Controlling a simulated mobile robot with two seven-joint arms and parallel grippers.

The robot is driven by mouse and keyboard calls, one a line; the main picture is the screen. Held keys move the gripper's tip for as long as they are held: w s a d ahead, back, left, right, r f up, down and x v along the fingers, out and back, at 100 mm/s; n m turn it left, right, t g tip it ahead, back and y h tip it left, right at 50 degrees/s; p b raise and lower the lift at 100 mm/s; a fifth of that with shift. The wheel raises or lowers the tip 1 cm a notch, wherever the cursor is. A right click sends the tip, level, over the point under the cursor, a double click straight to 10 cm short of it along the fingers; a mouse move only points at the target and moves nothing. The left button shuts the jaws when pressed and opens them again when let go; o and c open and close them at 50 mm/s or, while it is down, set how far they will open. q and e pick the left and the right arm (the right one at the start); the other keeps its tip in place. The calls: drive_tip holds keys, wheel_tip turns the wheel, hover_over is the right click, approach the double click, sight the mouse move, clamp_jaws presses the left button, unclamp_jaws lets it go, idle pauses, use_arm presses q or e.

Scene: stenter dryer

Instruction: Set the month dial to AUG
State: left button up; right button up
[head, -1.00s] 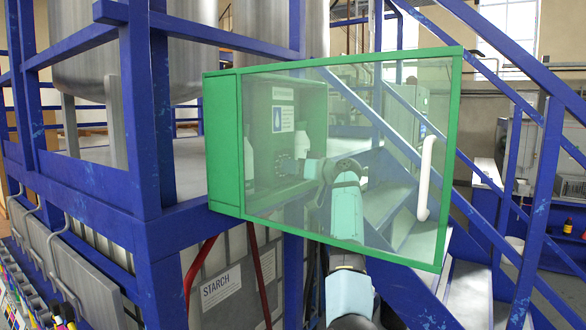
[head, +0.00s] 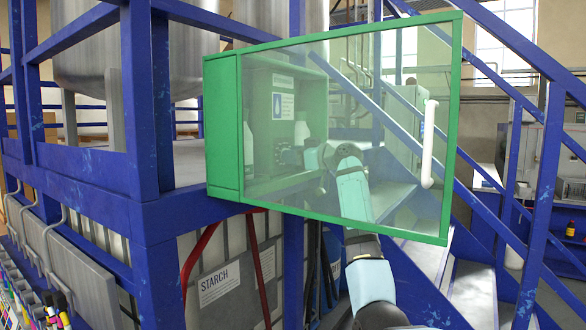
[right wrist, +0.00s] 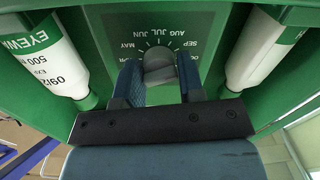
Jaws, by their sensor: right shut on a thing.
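The month dial (right wrist: 158,60) is a grey knob on the green back panel, with a ring of month names that appear upside down in the right wrist view. MAY, JUN, JUL, AUG and SEP are readable, with part of another at the right. My right gripper (right wrist: 159,78) has a blue finger on each side of the knob and is shut on it. The mark the knob points to cannot be read clearly. In the head view my right gripper (head: 290,156) reaches into the green cabinet (head: 224,130), partly seen through its glass door. My left gripper is out of view.
The cabinet's open glass door (head: 400,120), with a white handle (head: 429,145), stands in front of my right arm. White eyewash bottles (right wrist: 48,55) (right wrist: 262,50) flank the dial closely. Blue stair rails (head: 540,180) and a blue frame (head: 145,110) surround the cabinet.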

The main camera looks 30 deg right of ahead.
drive_tip(key=shift+d+r+n+b, duration=0.1)
drive_tip(key=shift+n+b, duration=0.8)
drive_tip(key=shift+n, duration=0.85)
drive_tip(key=shift+r+n+b, duration=0.1)
drive_tip(key=shift+n+b, duration=0.75)
drive_tip(key=shift+n, duration=0.9)
drive_tip(key=o, duration=0.9)
drive_tip(key=shift+f, duration=0.1)
drive_tip(key=shift+s, duration=0.1)
